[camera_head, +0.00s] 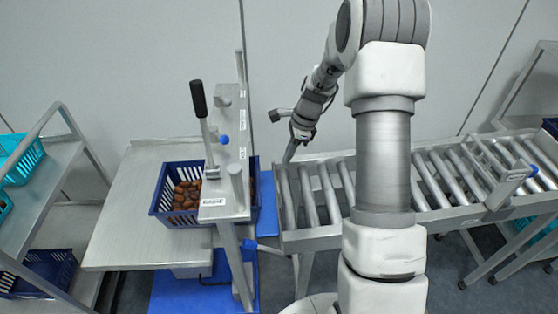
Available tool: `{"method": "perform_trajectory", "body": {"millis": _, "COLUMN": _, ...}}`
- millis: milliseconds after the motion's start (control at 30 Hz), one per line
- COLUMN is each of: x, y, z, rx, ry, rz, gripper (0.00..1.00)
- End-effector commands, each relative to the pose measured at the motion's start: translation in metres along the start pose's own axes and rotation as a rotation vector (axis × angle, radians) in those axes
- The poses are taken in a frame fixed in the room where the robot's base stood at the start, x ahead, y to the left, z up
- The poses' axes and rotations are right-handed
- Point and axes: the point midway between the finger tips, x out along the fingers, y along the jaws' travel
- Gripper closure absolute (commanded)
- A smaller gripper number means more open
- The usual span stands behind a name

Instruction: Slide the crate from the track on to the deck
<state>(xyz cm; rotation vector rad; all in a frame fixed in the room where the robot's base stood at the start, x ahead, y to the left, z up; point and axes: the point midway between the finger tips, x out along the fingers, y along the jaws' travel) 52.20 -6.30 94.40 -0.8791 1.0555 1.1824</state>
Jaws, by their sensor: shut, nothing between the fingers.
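The blue crate (163,191), filled with brown dates, sits mostly on the flat metal deck (120,238) at the left. Its right part is behind a metal post panel and reaches toward the end of the roller track (330,236). Part of the crate is hidden by that panel, so I cannot tell whether its right edge still touches the track. My gripper (289,158) is shut and empty, pointing down at the left end of the track's far rail, to the right of the crate and apart from it.
A metal panel (229,190) with a black-handled lever (198,99) and a blue knob stands between deck and track. A shelf cart (50,165) with blue crates is at the far left. A small gate (510,187) crosses the track at right. The visible rollers are bare.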

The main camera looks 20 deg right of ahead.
Motion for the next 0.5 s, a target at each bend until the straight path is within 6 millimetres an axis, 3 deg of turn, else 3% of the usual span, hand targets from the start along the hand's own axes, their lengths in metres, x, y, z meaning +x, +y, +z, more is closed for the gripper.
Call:
{"method": "perform_trajectory", "body": {"millis": 333, "x": 0.076, "y": 0.002, "z": 0.000, "rx": -0.003, "ry": -0.001, "rz": 0.005, "gripper": 1.00}}
{"method": "perform_trajectory", "body": {"millis": 500, "x": 0.086, "y": 0.001, "z": 0.022, "rx": -0.006, "ry": 0.000, "rz": 0.001, "gripper": 1.00}}
